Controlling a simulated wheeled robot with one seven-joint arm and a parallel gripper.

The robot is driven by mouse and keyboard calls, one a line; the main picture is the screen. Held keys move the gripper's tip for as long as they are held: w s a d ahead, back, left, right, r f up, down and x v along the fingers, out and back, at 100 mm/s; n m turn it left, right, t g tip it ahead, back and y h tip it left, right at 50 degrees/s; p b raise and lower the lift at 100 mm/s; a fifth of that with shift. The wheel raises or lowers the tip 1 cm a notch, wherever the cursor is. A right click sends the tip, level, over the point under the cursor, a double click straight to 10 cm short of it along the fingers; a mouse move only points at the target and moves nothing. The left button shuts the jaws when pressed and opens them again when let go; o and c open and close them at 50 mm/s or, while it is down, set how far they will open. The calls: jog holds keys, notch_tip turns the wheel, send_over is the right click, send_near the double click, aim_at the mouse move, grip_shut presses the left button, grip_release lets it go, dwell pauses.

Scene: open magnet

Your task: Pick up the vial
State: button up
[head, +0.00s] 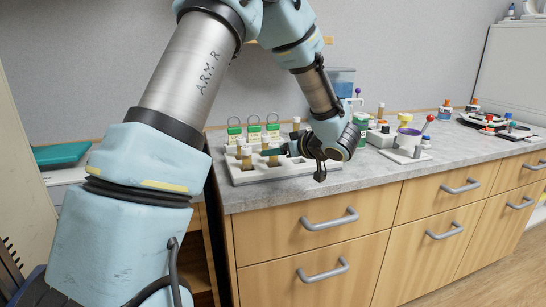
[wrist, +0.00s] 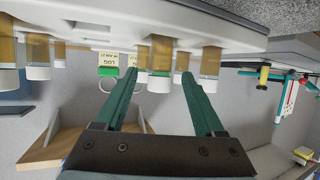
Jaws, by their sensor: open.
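Several amber vials with pale caps stand upright in a white rack (head: 240,179) near the counter's front edge; which one the task means cannot be told. My gripper (head: 270,152) reaches in from the right at vial height, its fingers pointing left. In the wrist view, which looks upside down, my gripper (wrist: 158,76) has its green fingers apart. One vial (wrist: 160,62) shows in the gap between the fingertips; whether they touch it cannot be told. Other vials (wrist: 210,62) and (wrist: 38,52) stand to either side. My forearm and wrist hide part of the rack.
Green-topped labelled items with rings (head: 254,133) stand at the rack's back. A purple-and-yellow cup (head: 408,138) and a red-balled lever (head: 425,128) stand to the right. Drawers (head: 310,220) lie below the counter (head: 365,175), whose front strip right of the rack is clear.

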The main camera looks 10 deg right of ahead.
aim_at(268, 161)
jog(key=shift+p+x, duration=0.8)
jog(key=shift+x, duration=2)
jog(key=shift+s, duration=0.1)
jog(key=shift+c, duration=0.2)
grip_shut()
